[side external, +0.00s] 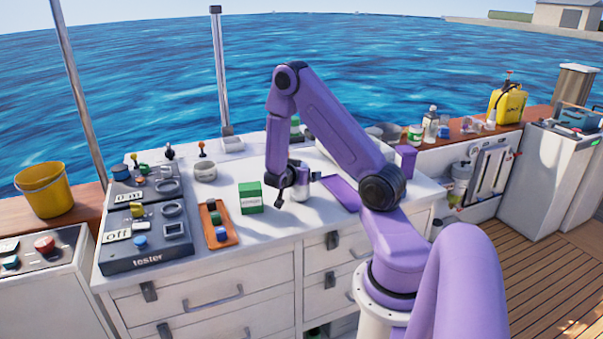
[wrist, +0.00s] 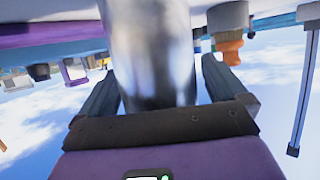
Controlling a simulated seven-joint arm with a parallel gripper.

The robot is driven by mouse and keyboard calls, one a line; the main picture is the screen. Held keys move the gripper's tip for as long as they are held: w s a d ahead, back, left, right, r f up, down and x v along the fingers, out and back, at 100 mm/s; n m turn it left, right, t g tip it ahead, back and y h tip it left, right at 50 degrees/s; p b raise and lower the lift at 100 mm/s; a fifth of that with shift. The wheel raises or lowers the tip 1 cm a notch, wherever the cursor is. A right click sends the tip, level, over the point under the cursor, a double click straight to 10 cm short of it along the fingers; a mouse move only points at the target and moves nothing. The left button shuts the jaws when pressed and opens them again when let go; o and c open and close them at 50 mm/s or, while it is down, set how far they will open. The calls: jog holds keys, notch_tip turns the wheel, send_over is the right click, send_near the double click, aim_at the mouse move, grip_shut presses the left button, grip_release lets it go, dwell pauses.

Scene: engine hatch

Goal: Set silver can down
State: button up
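The silver can (wrist: 150,55) fills the upper middle of the wrist view, between the two fingers of my gripper (wrist: 160,82). The fingers lie close against both sides of it, and my gripper looks shut on it. In the side view, the can (side external: 300,189) is upright at the white counter (side external: 262,233), beside my gripper (side external: 290,188) and right of a green box. I cannot tell whether its base touches the counter. My gripper hides part of it.
The green box (side external: 250,198) stands close on the left. Beyond it are an orange tray (side external: 219,238) and a tester panel (side external: 146,247). A purple mat (side external: 341,192) lies to the right. The counter's front strip is clear.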

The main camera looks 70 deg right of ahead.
jog(key=shift+r, duration=0.15)
jog(key=s+a+r+n+y, duration=0.1)
jog(key=a+r+n+y, duration=0.2)
jog(key=a, duration=0.8)
jog(key=s+a+r+n, duration=0.2)
jog(key=a+r+n, duration=0.25)
jog(key=a, duration=0.55)
jog(key=s+a+r+n+y, duration=0.1)
jog(key=s+a+n+y, duration=0.4)
jog(key=a+n, duration=0.5)
jog(key=s+a+r+n+y, duration=0.1)
jog(key=s+a+n+y, duration=0.4)
jog(key=s+a+n, duration=0.4)
jog(key=a+n, duration=0.2)
jog(key=n, duration=0.2)
jog(key=shift+s+a+r+y, duration=0.15)
jog(key=shift+s+r+y, duration=0.15)
jog(key=shift+s+y, duration=0.1)
